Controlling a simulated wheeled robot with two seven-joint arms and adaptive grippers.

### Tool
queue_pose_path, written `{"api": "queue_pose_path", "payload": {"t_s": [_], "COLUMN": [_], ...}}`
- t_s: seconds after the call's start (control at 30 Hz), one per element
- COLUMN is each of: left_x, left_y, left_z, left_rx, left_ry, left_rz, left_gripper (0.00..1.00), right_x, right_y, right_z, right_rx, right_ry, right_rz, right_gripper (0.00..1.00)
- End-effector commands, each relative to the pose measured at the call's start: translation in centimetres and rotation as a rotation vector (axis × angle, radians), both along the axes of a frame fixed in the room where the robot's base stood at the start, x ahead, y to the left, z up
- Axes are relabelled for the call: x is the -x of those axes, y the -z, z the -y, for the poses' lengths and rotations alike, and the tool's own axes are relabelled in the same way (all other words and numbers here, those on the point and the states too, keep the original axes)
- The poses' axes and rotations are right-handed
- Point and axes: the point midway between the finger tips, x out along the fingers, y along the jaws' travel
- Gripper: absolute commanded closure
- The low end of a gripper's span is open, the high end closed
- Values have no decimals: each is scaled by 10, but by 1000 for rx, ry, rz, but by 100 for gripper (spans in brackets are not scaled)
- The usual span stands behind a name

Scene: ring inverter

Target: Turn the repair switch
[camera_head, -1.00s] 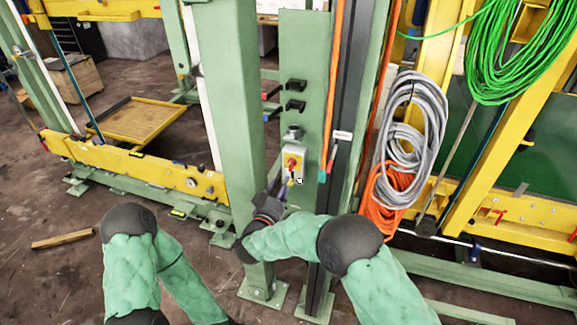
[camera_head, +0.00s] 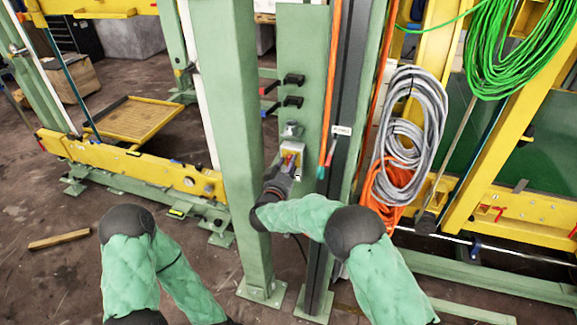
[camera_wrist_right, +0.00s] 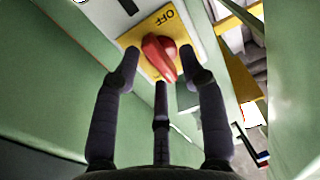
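The repair switch is a red rotary knob (camera_wrist_right: 160,56) on a yellow plate (camera_wrist_right: 177,30) marked OFF, seen close in the right wrist view. In the head view its box (camera_head: 299,173) is mounted on the green panel between the posts, and my right gripper hides much of it. My right gripper (camera_wrist_right: 163,78) has its three fingers spread around the knob, with the knob between the fingertips. Gaps show beside the knob, and I see no firm grip. My left arm (camera_head: 130,260) hangs low at the left, and its gripper is out of view.
A green post (camera_head: 228,130) stands just left of the switch. Black handles (camera_head: 293,80) stick out above it. Orange and grey cable coils (camera_head: 412,130) hang to the right. A yellow-framed platform (camera_head: 135,118) lies at the left, with open floor in front.

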Motion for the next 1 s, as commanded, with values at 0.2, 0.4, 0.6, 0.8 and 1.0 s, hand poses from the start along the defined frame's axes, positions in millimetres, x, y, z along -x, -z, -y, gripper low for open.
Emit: {"api": "queue_pose_path", "payload": {"t_s": [0.2, 0.4, 0.6, 0.8, 1.0], "left_x": [0, 0, 0, 0, 0], "left_y": [0, -1, -10, -26, -45], "left_z": [0, 0, 0, 0, 0], "left_rx": [0, 0, 0, 0, 0], "left_ry": [0, 0, 0, 0, 0], "left_rz": [0, 0, 0, 0, 0], "left_gripper": [60, 60, 60, 60, 60], "right_x": [0, 0, 0, 0, 0], "right_y": [0, 0, -1, -3, -4], "right_z": [0, 0, -1, -2, -2], "right_rx": [0, 7, 65, 192, 366], "right_ry": [0, 0, -1, -1, -1], "right_rz": [0, -3, -23, -63, -122], "right_gripper": [100, 100, 100, 100, 100]}}
